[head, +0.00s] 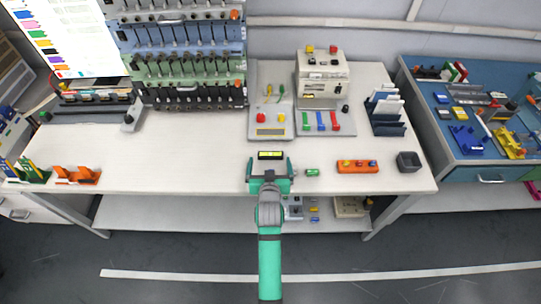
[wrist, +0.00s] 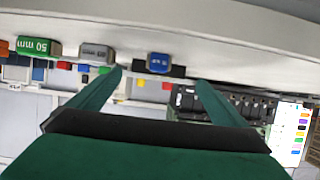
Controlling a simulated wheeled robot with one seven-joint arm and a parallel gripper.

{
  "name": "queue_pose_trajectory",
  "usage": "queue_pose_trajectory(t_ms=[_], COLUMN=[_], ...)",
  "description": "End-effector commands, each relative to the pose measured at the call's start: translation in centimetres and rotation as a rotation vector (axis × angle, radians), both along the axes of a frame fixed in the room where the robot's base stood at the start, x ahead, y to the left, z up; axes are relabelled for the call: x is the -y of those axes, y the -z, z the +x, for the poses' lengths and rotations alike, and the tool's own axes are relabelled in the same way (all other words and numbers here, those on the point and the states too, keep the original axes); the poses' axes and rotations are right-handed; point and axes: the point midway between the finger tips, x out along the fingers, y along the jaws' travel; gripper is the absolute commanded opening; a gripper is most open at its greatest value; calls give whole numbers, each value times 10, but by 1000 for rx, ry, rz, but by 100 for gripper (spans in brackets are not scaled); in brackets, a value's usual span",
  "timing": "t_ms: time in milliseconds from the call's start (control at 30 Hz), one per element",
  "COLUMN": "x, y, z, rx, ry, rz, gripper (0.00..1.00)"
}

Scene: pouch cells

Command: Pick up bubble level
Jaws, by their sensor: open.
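The bubble level (head: 270,155) is a small dark bar with a yellow vial, lying on the white bench near its front. My gripper (head: 270,172) is just in front of it, with its fingers apart and empty. The level appears between the fingertips' lines, apart from both fingers.
Right of the level are a green piece (head: 312,172), an orange holder (head: 357,167) and a dark bin (head: 408,161). A grey block (wrist: 96,53) shows in the wrist view. A station (head: 270,118) stands behind.

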Motion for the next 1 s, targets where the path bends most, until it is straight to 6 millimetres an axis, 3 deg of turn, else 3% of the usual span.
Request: queue_pose_trajectory(t_ms=[233,567,767,1000], x=[3,3,3,3], y=[12,15,15,15], z=[32,37,37,37], rx=[1,0,0,1], ry=[0,0,0,0], rz=[0,0,0,0], gripper=[97,97,51,50])
